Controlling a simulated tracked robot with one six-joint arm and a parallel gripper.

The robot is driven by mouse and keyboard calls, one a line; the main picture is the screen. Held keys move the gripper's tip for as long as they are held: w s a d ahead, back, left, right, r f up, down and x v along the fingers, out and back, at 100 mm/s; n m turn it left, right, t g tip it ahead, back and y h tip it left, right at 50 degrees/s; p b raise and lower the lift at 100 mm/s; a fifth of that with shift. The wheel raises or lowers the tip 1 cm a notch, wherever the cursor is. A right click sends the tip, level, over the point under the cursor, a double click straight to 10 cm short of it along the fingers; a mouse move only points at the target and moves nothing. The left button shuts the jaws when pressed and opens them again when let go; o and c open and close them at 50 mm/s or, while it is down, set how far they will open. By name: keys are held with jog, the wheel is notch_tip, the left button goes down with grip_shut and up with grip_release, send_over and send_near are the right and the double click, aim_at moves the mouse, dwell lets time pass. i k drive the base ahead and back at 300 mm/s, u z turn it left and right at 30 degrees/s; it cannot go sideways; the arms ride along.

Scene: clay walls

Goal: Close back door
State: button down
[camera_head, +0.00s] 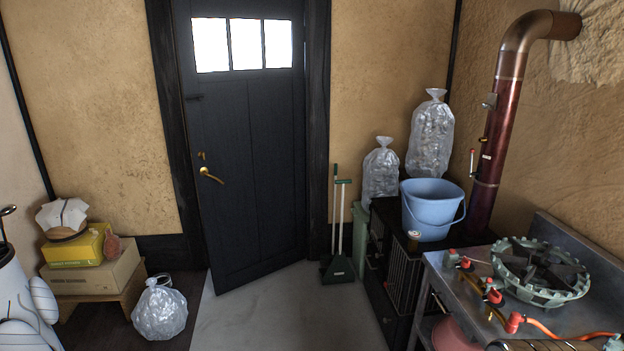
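The back door (252,150) is a dark panelled door with three bright window panes at its top, in the middle left of the head view. It stands ajar, swung a little into the room. Its left edge is nearer to me and its bottom edge slants back to the right. A brass lever handle (211,175) is on its left side, with a small brass lock piece above it. The dark door frame (172,120) shows on both sides. My gripper is not in view.
A pale floor strip (290,310) before the door is clear. A filled clear bag (160,310) and stacked boxes (95,275) stand left. A broom and dustpan (338,268) stand right of the door. A blue bucket (430,208) and a metal stove (540,272) are further right.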

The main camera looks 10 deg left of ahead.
aim_at(248, 69)
jog(key=u, duration=0.25)
jog(key=i, duration=1.45)
jog(key=u, duration=0.75)
jog(key=i, duration=0.7)
jog(key=u, duration=0.4)
jog(key=i, duration=0.8)
jog(key=u, duration=0.5)
jog(key=i, duration=0.85)
jog(key=u, duration=0.3)
